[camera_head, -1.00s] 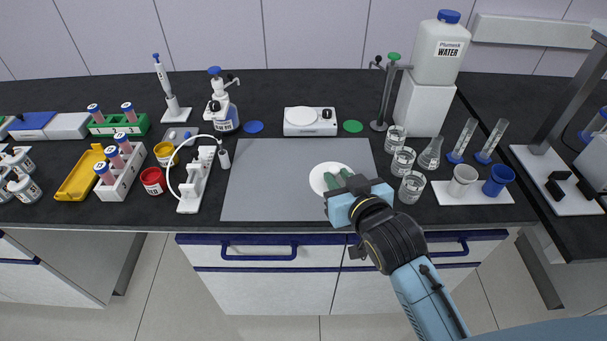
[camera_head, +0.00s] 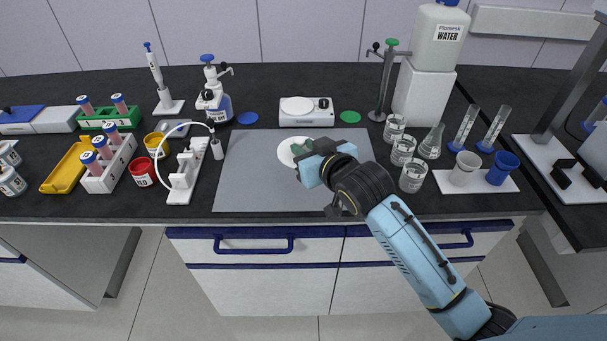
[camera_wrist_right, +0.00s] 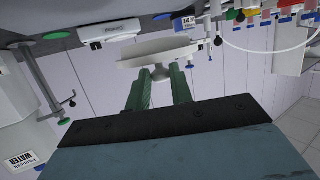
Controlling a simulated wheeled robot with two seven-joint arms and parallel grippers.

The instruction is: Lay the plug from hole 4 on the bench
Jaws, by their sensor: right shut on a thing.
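My right gripper (camera_head: 305,152) is shut on the knob of a white round plug (camera_head: 289,153), above the grey mat on the bench (camera_head: 260,185). In the right wrist view the plug (camera_wrist_right: 158,51) shows as a wide white disc with a short knob. The green fingers of the right gripper (camera_wrist_right: 160,85) stand on both sides of that knob. The gripper and arm cover part of the disc in the head view. I cannot tell the exact gap between disc and mat. My left gripper is not in view. No hole marked 4 shows.
Left of the mat stands a white stand (camera_head: 185,175) with a tube. Glass beakers (camera_head: 412,176) stand to the right. A white scale (camera_head: 306,112) stands behind. The mat's left and front parts are clear.

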